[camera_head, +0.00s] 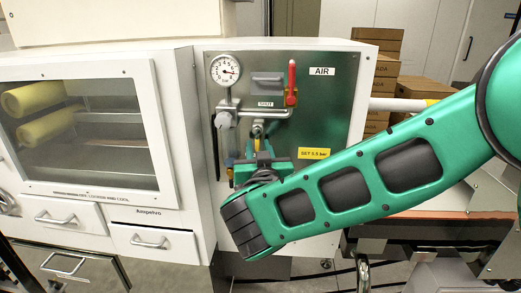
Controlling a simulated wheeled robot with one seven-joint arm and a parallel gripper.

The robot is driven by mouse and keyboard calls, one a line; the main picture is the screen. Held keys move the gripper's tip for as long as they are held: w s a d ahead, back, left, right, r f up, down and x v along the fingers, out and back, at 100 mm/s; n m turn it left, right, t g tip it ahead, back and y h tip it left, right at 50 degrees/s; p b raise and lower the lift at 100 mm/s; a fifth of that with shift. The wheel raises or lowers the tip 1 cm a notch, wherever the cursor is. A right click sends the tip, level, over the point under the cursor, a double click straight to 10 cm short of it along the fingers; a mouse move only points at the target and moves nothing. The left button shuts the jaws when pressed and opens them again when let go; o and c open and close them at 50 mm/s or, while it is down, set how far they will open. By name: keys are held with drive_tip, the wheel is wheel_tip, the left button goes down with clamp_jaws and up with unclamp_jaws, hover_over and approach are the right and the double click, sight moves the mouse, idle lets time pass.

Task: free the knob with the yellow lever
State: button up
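The air panel (340,110) is a grey metal plate on a white cabinet, with a round gauge (225,69) at its upper left. A pale knob (223,120) sits below the gauge on the pipework. A small yellow part (257,131), perhaps the yellow lever, shows just above my gripper. A red-handled valve (291,77) stands upright at right. My gripper (257,150) is in front of the lower panel, below the small yellow part and right of the knob. My green arm hides much of it, so its fingers and any contact are unclear.
A yellow label reading "SET 5.5 bar" (314,153) is right of my gripper. A windowed cabinet (85,130) with yellow rolls and handled drawers (149,241) stands at left. Cardboard boxes (384,75) are stacked behind the panel at right.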

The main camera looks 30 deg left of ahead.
sight(271, 135)
clamp_jaws()
drive_tip(key=shift+d, duration=0.1)
drive_tip(key=shift+w+d+r+n+g+h, duration=0.2)
drive_tip(key=shift+d+r+n+h, duration=0.25)
drive_tip(key=shift+n, duration=1.35)
drive_tip(key=shift+w+d+r+n+g+h, duration=0.15)
drive_tip(key=shift+d+r+n+h, duration=0.3)
drive_tip(key=shift+n, duration=1.35)
drive_tip(key=shift+w+d+r+n+g+h, duration=0.25)
drive_tip(key=shift+d+n, duration=0.35)
drive_tip(key=shift+n, duration=1.2)
drive_tip(key=shift+o, duration=0.9)
unclamp_jaws()
